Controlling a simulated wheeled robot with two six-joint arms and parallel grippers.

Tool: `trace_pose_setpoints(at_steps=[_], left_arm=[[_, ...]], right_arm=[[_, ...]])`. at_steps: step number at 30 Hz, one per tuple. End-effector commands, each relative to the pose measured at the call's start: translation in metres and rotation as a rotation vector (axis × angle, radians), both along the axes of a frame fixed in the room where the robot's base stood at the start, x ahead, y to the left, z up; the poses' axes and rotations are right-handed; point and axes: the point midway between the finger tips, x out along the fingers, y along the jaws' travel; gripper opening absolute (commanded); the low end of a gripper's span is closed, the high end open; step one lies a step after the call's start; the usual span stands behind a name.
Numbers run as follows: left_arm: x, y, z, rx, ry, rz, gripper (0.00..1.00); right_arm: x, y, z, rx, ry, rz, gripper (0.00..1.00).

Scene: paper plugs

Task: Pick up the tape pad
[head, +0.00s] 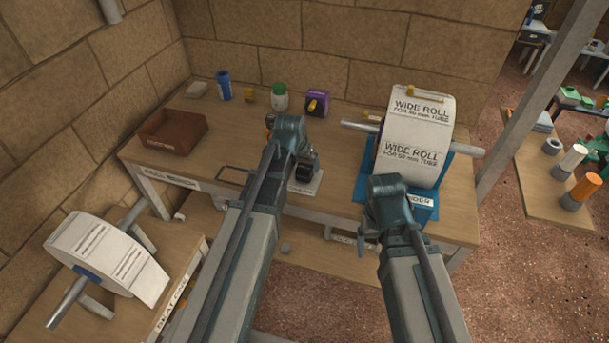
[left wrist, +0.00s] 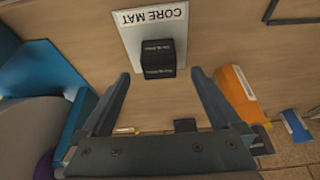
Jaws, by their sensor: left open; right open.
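A black block (head: 304,172) with small pale lettering stands on a white mat (head: 312,188) marked CORE MAT. It may be the tape pad; I cannot read its lettering for certain. In the left wrist view the block (left wrist: 158,54) is just beyond my left gripper (left wrist: 164,80), roughly centred between its spread fingers. My left gripper is open and empty, pointing down over the bench; in the head view my left arm hides most of it. My right gripper (head: 368,238) is open at the bench's front edge, below the wide roll, partly hidden by its arm.
A wide white roll (head: 412,135) sits on a blue stand (head: 366,185) at the right. A brown tray (head: 172,138), blue cup (head: 223,86), green-lidded jar (head: 280,97) and purple box (head: 317,102) stand behind. Another roll (head: 108,255) is on the low left table.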

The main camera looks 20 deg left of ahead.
Motion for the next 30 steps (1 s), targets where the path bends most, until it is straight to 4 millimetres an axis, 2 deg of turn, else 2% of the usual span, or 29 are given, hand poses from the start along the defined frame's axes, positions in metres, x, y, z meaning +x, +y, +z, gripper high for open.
trace_pose_setpoints(at_steps=[12,21,30], left_arm=[[0.018,-0.002,-0.046,0.000,0.000,0.000,0.97],[0.019,-0.002,-0.045,0.000,0.000,0.000,0.96],[0.019,-0.002,-0.045,0.000,0.000,0.000,0.42]], right_arm=[[0.000,0.000,-0.046,0.000,0.000,0.000,0.85],[0.000,0.000,-0.045,0.000,0.000,0.000,0.85],[0.000,0.000,-0.045,0.000,0.000,0.000,0.85]])
